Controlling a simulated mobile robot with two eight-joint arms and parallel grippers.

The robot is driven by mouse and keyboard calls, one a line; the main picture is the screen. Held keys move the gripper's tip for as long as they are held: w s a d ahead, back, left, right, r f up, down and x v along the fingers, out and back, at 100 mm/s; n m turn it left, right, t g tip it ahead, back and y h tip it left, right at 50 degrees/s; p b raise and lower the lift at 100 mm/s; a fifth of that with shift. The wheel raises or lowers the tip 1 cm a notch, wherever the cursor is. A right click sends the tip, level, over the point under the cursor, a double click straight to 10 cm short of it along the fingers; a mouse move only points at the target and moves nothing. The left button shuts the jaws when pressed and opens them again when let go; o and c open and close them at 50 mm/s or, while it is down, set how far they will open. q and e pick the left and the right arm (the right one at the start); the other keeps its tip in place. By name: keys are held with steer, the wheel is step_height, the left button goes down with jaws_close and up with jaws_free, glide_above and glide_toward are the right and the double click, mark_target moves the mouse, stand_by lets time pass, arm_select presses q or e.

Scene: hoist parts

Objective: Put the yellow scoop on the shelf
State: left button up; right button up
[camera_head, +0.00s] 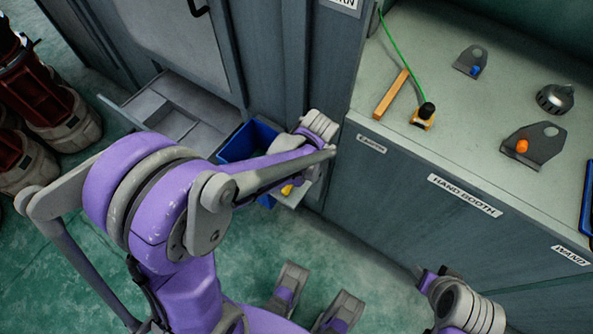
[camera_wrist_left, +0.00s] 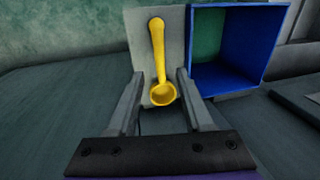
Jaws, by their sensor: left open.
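The yellow scoop (camera_wrist_left: 160,62) lies on a pale grey ledge (camera_wrist_left: 140,30) in the left wrist view, its round bowl toward me and its handle pointing away. My left gripper (camera_wrist_left: 160,82) is open, with one finger on each side of the bowl; I cannot tell whether they touch it. In the head view only a small yellow part of the scoop (camera_head: 287,189) shows beside the pale ledge (camera_head: 297,194); my left arm hides the rest and the left gripper.
An open blue bin (camera_head: 262,130) stands beside the ledge; it also shows in the left wrist view (camera_wrist_left: 240,80). The counter (camera_head: 380,110) at right holds grey brackets, a wooden bar (camera_head: 391,94) and a yellow-black part (camera_head: 424,118). An open drawer (camera_head: 165,118) juts out left.

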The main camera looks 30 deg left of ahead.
arm_select(q)
steer(key=s+d+r+t+h, duration=0.2)
steer(key=s+d+r+t, duration=0.1)
steer(key=s+r, duration=0.6)
steer(key=s+t, duration=0.1)
steer(key=s, duration=0.3)
steer(key=shift+d+r+n+p, duration=0.2)
steer(key=shift+d+n+p, duration=0.05)
steer(key=shift+n+p, duration=0.1)
steer(key=shift+s+a, duration=0.1)
steer(key=shift+s, duration=0.05)
